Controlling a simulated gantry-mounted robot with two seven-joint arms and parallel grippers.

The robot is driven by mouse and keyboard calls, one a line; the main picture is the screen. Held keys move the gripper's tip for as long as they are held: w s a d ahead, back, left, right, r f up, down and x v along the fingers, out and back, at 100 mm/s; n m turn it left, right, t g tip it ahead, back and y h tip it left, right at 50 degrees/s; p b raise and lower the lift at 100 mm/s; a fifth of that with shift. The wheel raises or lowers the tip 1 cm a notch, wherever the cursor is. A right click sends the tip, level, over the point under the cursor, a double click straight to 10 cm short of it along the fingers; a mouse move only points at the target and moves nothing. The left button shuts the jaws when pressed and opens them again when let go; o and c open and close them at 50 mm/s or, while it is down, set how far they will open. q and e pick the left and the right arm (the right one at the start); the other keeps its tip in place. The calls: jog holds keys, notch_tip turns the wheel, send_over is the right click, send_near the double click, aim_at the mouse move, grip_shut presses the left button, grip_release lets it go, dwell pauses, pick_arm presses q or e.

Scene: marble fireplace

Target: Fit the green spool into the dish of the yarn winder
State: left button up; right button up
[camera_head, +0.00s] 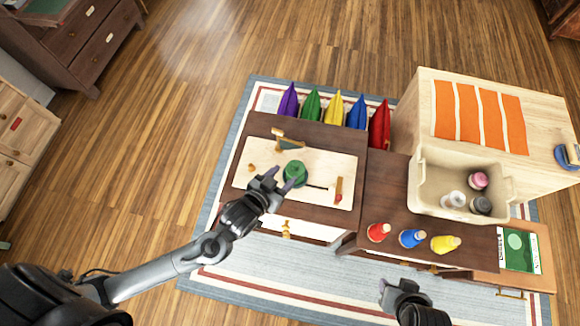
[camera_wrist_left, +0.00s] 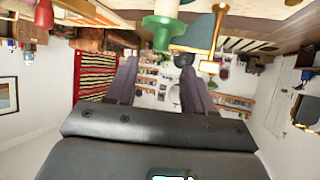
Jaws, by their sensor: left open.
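The green spool (camera_head: 295,174) stands upright on the pale wooden board of the yarn winder (camera_head: 327,166); whether it sits in the dish I cannot tell. My left gripper (camera_head: 280,180) is open and empty, just left of the spool in the head view. In the left wrist view, which looks upside down, the green spool (camera_wrist_left: 163,27) is beyond the two open fingers (camera_wrist_left: 158,80), with a pale part beneath it. My right gripper (camera_head: 395,288) is in front of the tables, away from the winder; its jaw opening is unclear.
Red (camera_head: 378,232), blue (camera_head: 411,238) and yellow (camera_head: 445,243) cone spools stand on the dark table to the right. A cream bin (camera_head: 425,190) holds several small items. Coloured cushions (camera_head: 335,107) line the back. The winder has upright wooden parts (camera_head: 288,141).

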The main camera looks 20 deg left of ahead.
pick_arm(q)
jog(key=s+a+r+g+y, duration=0.1)
jog(key=s+a+g, duration=0.2)
jog(key=s, duration=0.4)
jog(key=s+a+r+g, duration=0.1)
jog(key=s+a+g, duration=0.2)
jog(key=s+g, duration=0.2)
jog(key=shift+s+a+y, duration=0.15)
jog(key=shift+s+y, duration=0.25)
jog(key=shift+s, duration=0.85)
jog(key=shift+p, duration=0.3)
notch_tip(320, 180, up, 29)
jog(key=p, duration=2.9)
notch_tip(320, 180, down, 66)
jog(key=b, duration=6.5)
jog(key=shift+r+b, duration=0.25)
jog(key=shift+b, duration=0.05)
